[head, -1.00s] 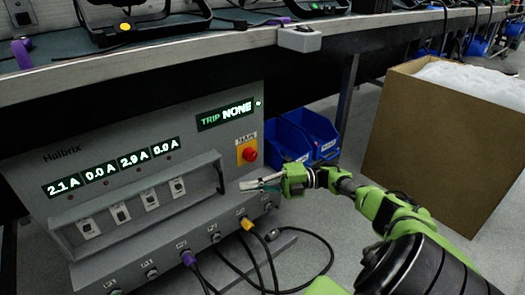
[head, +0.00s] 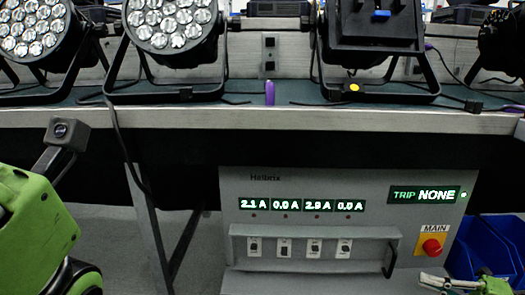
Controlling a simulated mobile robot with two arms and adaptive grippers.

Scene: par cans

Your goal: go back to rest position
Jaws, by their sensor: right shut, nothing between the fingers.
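My right gripper (head: 436,282) shows small at the bottom right edge, in front of the lower right corner of the grey power unit (head: 225,210). It is shut and empty, and the rest of its arm is cut off by the picture edge. Green parts of my left arm stand at the left edge; its fingers are not in view. The power unit's displays read 2.1 A, 0.0 A, 2.9 A, 0.0 A and TRIP NONE. The red main button (head: 431,246) on its yellow plate is just above my right gripper.
The grey bench (head: 300,119) spans the view above the unit. Par cans (head: 173,25) stand on it with cables, beside a purple object (head: 270,92). One cable (head: 128,150) hangs over the bench edge at left. Blue bins (head: 490,245) stand right of the unit.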

